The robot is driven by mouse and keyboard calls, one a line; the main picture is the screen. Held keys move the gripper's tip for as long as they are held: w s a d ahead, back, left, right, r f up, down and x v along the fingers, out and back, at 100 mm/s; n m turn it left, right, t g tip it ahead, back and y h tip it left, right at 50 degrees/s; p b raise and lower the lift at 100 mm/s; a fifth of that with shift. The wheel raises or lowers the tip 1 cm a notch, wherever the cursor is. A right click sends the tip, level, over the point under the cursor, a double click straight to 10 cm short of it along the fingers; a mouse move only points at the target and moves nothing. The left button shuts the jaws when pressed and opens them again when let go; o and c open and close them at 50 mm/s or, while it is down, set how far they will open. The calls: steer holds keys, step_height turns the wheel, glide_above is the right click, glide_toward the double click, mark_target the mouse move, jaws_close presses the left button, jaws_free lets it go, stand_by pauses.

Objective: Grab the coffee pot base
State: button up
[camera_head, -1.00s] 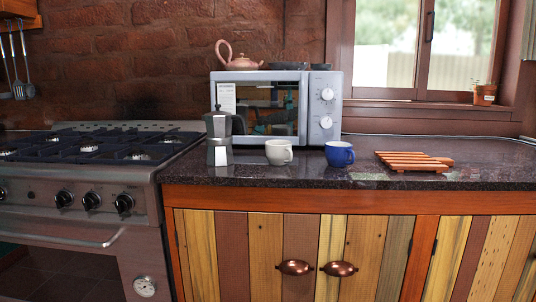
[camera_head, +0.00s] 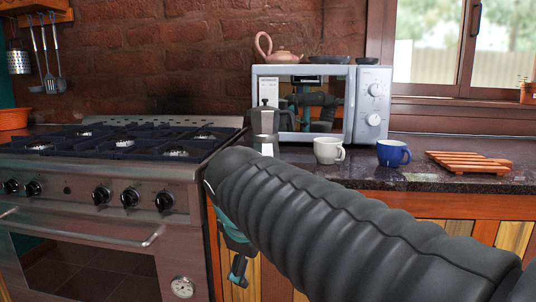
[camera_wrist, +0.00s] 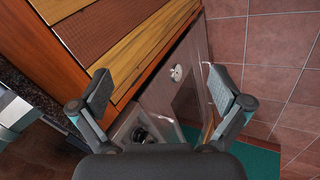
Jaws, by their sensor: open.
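A grey metal coffee pot (camera_head: 265,118) stands upright on the dark counter, in front of the microwave and close to the stove. Its base (camera_head: 264,144) shows just above my arm, which hides its lowest part. My gripper (camera_wrist: 161,90) is open and empty in the wrist view, with its two fingers wide apart. It points down past the cabinet front toward the floor. In the head view my arm reaches across the counter's front, and part of my gripper (camera_head: 238,268) hangs below counter height, well apart from the pot.
A white cup (camera_head: 327,152), a blue cup (camera_head: 392,153) and a wooden rack (camera_head: 466,162) stand right of the pot. The microwave (camera_head: 361,105) is behind it. The stove (camera_head: 110,165) is at left. The wrist view shows the wooden cabinet (camera_wrist: 120,45) and tiled floor (camera_wrist: 265,60).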

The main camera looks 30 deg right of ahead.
steer(key=w+d+r+n+h, duration=0.35)
steer(key=w+r+n, duration=0.45)
steer(key=w+r, duration=0.5)
steer(key=n+g+h+b, duration=0.1)
steer(key=n+h, duration=0.5)
glide_toward(255, 133)
steer(key=b+x, duration=0.1)
steer(key=x, duration=0.3)
steer(key=b+x, duration=0.1)
steer(key=x, duration=0.3)
steer(key=shift+w+d, duration=0.2)
steer(key=shift+w, duration=0.1)
steer(key=x, duration=0.1)
steer(key=b+x, duration=0.1)
steer(key=x, duration=0.2)
steer(key=shift+s+d+f+b, duration=0.1)
steer(key=shift+s+d+b, duration=0.15)
steer(key=shift+b, duration=0.15)
steer(key=shift+w+d+f, duration=0.1)
steer(key=shift+w+d, duration=0.05)
steer(key=shift+d, duration=0.3)
steer(key=shift+c, duration=0.3)
steer(key=c, duration=1.3)
